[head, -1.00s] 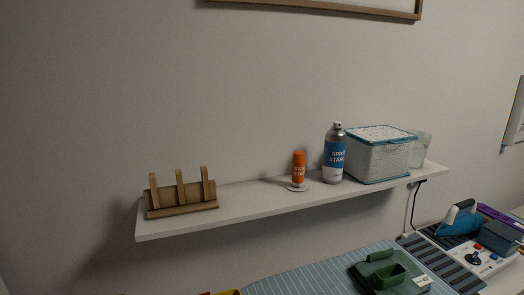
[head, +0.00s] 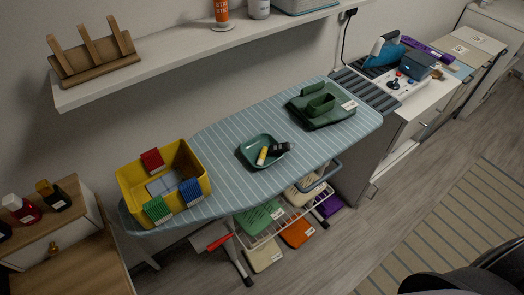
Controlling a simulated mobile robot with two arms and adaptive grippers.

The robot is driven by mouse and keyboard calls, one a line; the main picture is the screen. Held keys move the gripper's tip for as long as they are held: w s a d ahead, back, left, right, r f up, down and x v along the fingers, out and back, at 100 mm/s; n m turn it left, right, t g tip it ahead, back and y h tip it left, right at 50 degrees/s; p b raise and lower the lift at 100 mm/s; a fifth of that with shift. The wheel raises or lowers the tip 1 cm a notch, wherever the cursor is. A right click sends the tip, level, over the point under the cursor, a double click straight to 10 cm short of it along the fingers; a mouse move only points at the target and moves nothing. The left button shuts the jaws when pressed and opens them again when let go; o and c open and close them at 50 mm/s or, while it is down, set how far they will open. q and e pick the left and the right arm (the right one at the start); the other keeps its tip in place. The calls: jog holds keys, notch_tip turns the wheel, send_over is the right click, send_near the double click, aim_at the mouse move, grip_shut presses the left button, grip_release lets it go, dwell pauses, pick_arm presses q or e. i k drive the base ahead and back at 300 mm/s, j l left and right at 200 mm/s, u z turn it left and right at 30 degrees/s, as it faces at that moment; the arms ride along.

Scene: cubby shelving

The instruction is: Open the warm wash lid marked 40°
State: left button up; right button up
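No lid with a readable 40° mark shows. At the right in the head view, beyond the ironing board, stands a row of pale units with flat tops; a nearer top (head: 449,54) and a farther top (head: 484,41) each carry a small white label, too small to read. Both tops look flat and shut. Another pale unit (head: 491,17) stands farther back at the upper right edge, partly cut off. Neither of my grippers is in view.
A striped ironing board (head: 219,133) holds a yellow crate (head: 131,180), a teal tray (head: 247,159) and a green caddy (head: 338,115). A blue iron (head: 387,53) stands on the counter. The floor (head: 385,210) and striped rug (head: 455,225) look clear before the units. Dark rounded shapes fill the bottom right corner.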

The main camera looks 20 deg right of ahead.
aim_at(473, 57)
jog(key=l, duration=0.5)
jog(key=i+l+z, duration=0.15)
jog(key=l, duration=0.8)
jog(key=l+z, duration=0.1)
jog(key=l, duration=0.35)
jog(key=i+l+z, duration=0.1)
jog(key=l, duration=0.35)
jog(key=i+l, duration=0.15)
jog(key=l, duration=0.35)
jog(key=i+l+z, duration=0.1)
jog(key=l, duration=0.35)
jog(key=i+l+z, duration=0.1)
jog(key=i+l, duration=0.2)
jog(key=l, duration=0.3)
jog(key=i+l+z, duration=0.1)
jog(key=i+l, duration=0.2)
jog(key=l, duration=0.25)
jog(key=i+l+z, duration=0.1)
jog(key=i+l, duration=0.25)
jog(key=l, duration=0.15)
jog(key=i+l+z, duration=0.1)
jog(key=i+l, duration=0.25)
jog(key=l, duration=0.15)
